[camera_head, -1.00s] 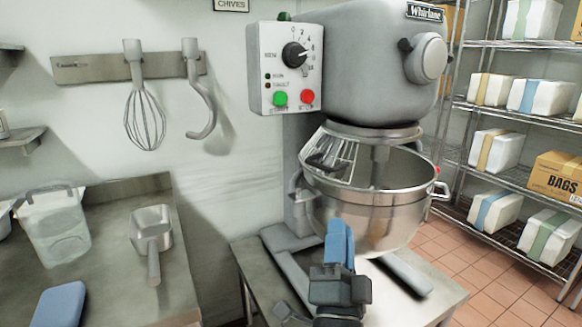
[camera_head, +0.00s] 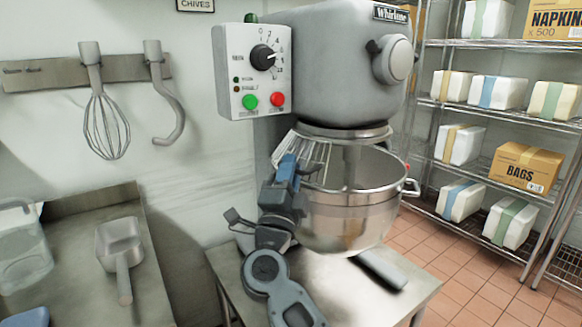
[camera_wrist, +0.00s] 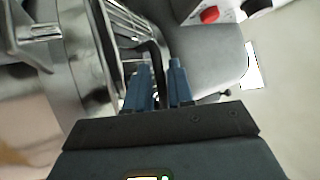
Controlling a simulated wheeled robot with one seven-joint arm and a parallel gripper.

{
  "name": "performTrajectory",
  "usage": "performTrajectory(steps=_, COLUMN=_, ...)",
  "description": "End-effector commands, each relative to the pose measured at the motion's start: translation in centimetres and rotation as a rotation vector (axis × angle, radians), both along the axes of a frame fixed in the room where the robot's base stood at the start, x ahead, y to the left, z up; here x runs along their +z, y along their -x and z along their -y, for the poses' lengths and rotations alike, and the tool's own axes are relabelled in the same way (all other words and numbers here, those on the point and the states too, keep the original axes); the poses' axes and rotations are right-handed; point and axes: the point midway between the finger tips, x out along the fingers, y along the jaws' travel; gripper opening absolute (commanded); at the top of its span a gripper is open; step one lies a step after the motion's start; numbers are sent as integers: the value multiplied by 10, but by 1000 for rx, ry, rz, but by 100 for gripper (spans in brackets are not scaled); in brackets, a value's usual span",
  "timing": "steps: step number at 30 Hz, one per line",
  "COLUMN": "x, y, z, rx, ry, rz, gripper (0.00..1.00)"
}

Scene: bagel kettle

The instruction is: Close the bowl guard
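The bowl guard (camera_head: 316,155) is a wire cage gathered at the left side of the mixer's bowl rim, leaving the bowl's front and right uncovered. Its wires also show in the wrist view (camera_wrist: 122,25). My gripper (camera_head: 287,160) is at the guard's left side, and its blue fingers overlap the guard in the head view. In the wrist view my gripper (camera_wrist: 161,65) has its fingers apart, with the guard's black handle (camera_wrist: 151,52) reaching between them. I cannot tell whether either finger touches it. The steel bowl (camera_head: 350,228) sits under the mixer head.
The mixer (camera_head: 340,70) stands on a steel table (camera_head: 335,290). Its control box (camera_head: 252,72) is above my gripper. A whisk (camera_head: 106,125) and hook (camera_head: 172,110) hang on the wall. Storage shelves (camera_head: 480,108) stand right. A scoop (camera_head: 120,245) lies on the left counter.

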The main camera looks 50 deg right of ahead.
Motion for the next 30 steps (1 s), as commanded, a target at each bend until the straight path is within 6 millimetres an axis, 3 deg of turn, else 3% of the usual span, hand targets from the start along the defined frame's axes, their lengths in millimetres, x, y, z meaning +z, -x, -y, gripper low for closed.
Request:
performTrajectory(steps=11, x=3, y=-3, z=6, rx=0, ry=0, rz=1, gripper=22)
performTrajectory(steps=18, x=3, y=-3, z=6, rx=0, ry=0, rz=0, gripper=0)
performTrajectory(steps=30, x=3, y=-2, z=5, rx=0, ry=0, rz=0, gripper=0)
